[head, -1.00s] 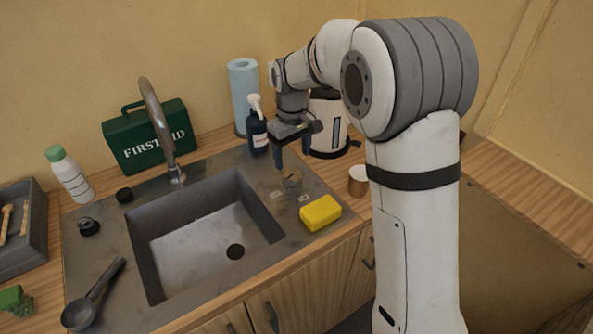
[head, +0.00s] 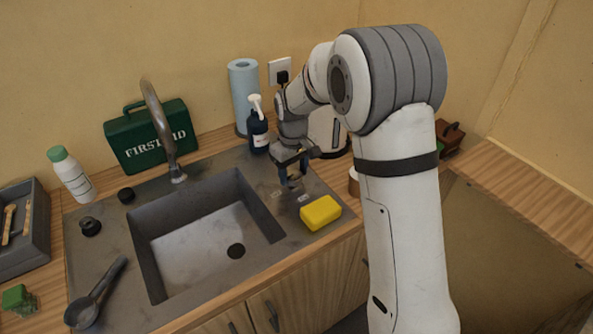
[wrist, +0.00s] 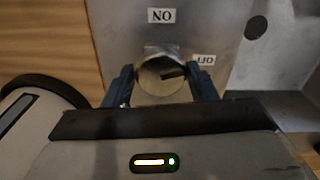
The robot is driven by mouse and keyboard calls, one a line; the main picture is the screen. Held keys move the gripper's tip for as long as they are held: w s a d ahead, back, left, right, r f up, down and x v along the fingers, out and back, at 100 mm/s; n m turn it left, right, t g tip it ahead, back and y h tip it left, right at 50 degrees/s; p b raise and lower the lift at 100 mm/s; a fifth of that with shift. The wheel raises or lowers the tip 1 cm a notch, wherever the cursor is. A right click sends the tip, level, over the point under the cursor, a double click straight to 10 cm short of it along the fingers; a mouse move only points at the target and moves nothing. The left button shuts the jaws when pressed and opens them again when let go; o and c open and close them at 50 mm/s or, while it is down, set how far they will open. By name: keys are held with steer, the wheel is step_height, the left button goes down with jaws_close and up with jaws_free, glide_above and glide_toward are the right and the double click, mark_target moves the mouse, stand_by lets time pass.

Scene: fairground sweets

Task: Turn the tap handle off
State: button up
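The tap handle (wrist: 152,79) is a round metal knob on the sink's steel deck. In the wrist view a dark bar on it points right, towards the upside-down OFF label (wrist: 204,60); a grey part juts from its far side towards the upside-down ON label (wrist: 161,15). My gripper (wrist: 161,84) is lowered around the knob, one blue finger on each side. The fingers are apart; contact with the knob is not clear. In the head view my gripper (head: 292,182) hides much of the knob. The tap spout (head: 158,120) stands behind the basin.
A yellow sponge (head: 320,213) lies just in front of my gripper. A dark pump bottle (head: 257,135) and a blue paper roll (head: 243,90) stand behind it. The sink basin (head: 165,270) is open to the left. A cup (head: 354,183) is partly hidden by my arm.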

mark_target(293, 174)
steer(key=c, duration=0.5)
steer(key=shift+m+b, duration=0.45)
steer(key=shift+m, duration=0.35)
steer(key=shift+c, duration=0.2)
steer(key=shift+m, duration=0.9)
steer(key=o, duration=1)
steer(key=shift+r, duration=0.1)
step_height(293, 174, up, 7)
steer(key=shift+b, duration=0.55)
steer(key=shift+r, duration=0.35)
